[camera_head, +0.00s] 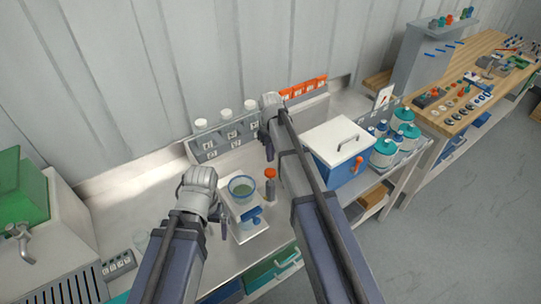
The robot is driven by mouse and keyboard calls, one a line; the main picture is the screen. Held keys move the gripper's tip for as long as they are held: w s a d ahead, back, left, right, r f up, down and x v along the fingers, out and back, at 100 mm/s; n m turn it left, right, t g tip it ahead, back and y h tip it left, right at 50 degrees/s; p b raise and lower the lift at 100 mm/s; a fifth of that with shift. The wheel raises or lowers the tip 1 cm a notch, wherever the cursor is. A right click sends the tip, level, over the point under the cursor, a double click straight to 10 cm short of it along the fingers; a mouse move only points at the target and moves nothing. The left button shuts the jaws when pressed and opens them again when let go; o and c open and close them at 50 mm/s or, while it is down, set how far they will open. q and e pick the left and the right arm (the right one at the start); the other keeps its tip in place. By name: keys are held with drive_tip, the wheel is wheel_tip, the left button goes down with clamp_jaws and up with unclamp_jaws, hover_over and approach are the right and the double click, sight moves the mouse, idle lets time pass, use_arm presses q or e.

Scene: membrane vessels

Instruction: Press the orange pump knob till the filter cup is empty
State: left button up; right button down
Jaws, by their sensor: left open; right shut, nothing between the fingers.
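The orange pump knob (270,173) tops a short grey post just right of the filter cup. The filter cup (242,189) is a clear bowl with a blue rim and greenish liquid inside, on a pale stand (246,231) with a blue part below. My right gripper (269,152) is shut and empty, pointing down just behind and above the orange knob; I cannot tell whether it touches it. My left gripper (223,222) is open at the left side of the cup and stand, its fingers partly hidden by its wrist.
A rack with white-capped jars (223,136) stands behind. A blue cooler with a white lid (340,140) and an orange tap stands right, beside teal-capped bottles (384,151). The bench between sink and stand is mostly clear.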

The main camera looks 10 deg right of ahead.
sight(270, 172)
wheel_tip(270, 172, down, 6)
drive_tip(key=b, duration=0.4)
drive_tip(key=shift+b, duration=0.4)
wheel_tip(270, 172, down, 5)
drive_tip(key=b, duration=0.4)
drive_tip(key=shift+r+b, duration=0.2)
drive_tip(key=shift+b, duration=0.15)
drive_tip(key=shift+s, duration=0.1)
drive_tip(key=shift+s+r, duration=0.1)
drive_tip(key=shift+r, duration=0.05)
